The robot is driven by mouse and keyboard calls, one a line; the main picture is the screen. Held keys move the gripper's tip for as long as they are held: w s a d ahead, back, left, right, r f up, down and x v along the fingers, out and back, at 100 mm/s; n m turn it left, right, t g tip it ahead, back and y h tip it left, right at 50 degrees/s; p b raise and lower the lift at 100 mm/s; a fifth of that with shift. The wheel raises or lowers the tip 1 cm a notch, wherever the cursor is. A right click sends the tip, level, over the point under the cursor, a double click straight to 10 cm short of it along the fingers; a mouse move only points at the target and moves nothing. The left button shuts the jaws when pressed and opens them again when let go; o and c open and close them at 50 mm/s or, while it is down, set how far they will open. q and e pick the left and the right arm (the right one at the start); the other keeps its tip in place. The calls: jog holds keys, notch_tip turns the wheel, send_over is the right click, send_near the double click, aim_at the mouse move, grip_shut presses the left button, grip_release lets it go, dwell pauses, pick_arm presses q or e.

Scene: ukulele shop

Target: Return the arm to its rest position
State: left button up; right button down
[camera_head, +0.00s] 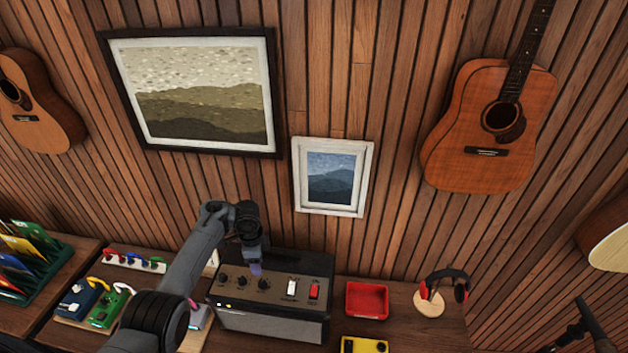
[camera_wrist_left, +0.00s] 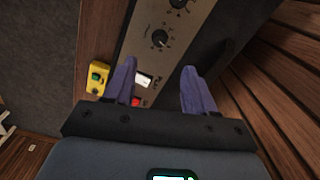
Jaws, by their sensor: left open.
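My left arm comes in from the lower left in the head view. Its gripper (camera_head: 256,268) is over the left half of the dark amplifier (camera_head: 268,322), close to its knob panel. In the left wrist view the two purple fingers of the left gripper (camera_wrist_left: 160,88) are apart with nothing between them. Beyond them the amplifier's panel (camera_wrist_left: 185,38) shows a knob, a white switch (camera_wrist_left: 144,79) and a red switch (camera_wrist_left: 137,101). I cannot tell whether the fingers touch the panel. Part of my right arm shows at the lower right edge of the head view; its gripper is not visible.
A red tray (camera_head: 367,300), a yellow pedal (camera_head: 364,345) and headphones on a round wooden stand (camera_head: 429,304) are right of the amplifier. A pedal board (camera_head: 92,303) and a patch-cable strip (camera_head: 134,260) are left. Guitars and framed pictures (camera_head: 333,177) hang on the slatted wall.

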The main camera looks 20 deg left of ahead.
pick_arm(q)
jog(key=s+f, duration=0.1)
jog(key=f, duration=0.1)
jog(key=s+d+f+n+y, duration=0.1)
jog(key=f, duration=0.1)
jog(key=s+d+f+n, duration=0.1)
jog(key=s+f, duration=0.1)
jog(key=f, duration=0.1)
jog(key=shift+t+y, duration=0.3)
jog(key=shift+t, duration=0.1)
jog(key=s+d+n+t, duration=0.1)
jog(key=s+d+n, duration=0.1)
jog(key=s+d, duration=0.6)
jog(key=s+d+n+t, duration=0.1)
jog(key=s+d+n, duration=0.2)
jog(key=s, duration=0.8)
jog(key=s+d+r+n+h, duration=0.1)
jog(key=s+d+r+n, duration=0.1)
jog(key=s+r, duration=0.6)
jog(key=shift+s+d+n+t+h, duration=0.4)
jog(key=shift+s+d, duration=0.3)
jog(key=shift+s, duration=0.55)
